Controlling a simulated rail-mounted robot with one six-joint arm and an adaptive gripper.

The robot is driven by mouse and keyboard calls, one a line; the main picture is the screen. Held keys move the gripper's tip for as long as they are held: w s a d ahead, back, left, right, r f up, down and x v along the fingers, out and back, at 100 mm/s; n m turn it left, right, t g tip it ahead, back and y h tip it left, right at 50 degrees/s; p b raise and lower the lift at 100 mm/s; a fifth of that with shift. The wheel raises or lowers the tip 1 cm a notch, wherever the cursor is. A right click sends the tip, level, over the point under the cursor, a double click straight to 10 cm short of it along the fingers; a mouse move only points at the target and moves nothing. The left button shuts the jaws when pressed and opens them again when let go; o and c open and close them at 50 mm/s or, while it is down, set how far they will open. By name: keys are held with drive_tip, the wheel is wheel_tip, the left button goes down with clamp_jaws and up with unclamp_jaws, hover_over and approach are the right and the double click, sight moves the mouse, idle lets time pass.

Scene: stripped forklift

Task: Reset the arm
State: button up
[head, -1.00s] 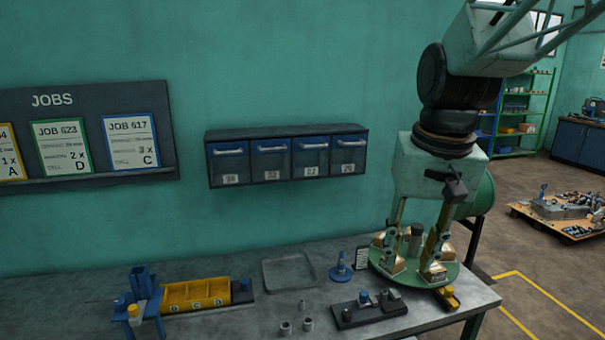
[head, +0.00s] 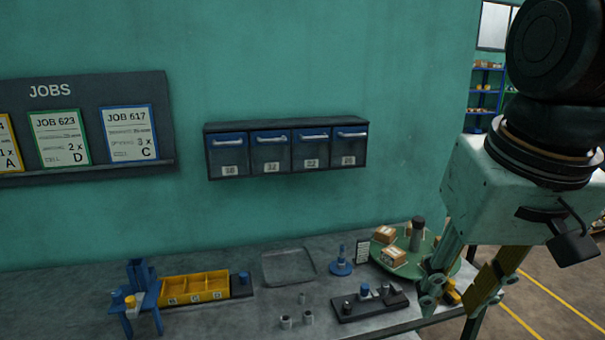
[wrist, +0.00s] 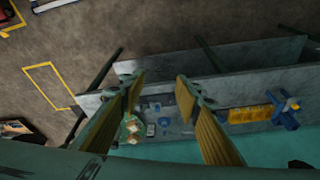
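My gripper (head: 452,308) hangs at the lower right of the head view, fingers pointing down, in front of the bench's right end. In the wrist view its two fingers (wrist: 158,85) stand well apart with nothing between them. It is open and empty.
The grey bench (head: 225,318) holds a yellow bin tray (head: 197,287), a blue stand (head: 140,290), an empty grey tray (head: 288,266) and a dark fixture block (head: 370,303). Blue-fronted drawers (head: 287,152) hang on the wall. Open floor lies to the right.

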drive_tip(key=s+f+b, duration=0.1)
drive_tip(key=s+f, duration=0.1)
drive_tip(key=s, duration=0.7)
drive_tip(key=shift+s+f+n+t+b, duration=0.3)
drive_tip(key=shift+s+f+t+b, duration=0.05)
drive_tip(key=shift+f+t+b, duration=0.05)
drive_tip(key=shift+o, duration=0.2)
drive_tip(key=shift+w, duration=0.1)
idle(2.1)
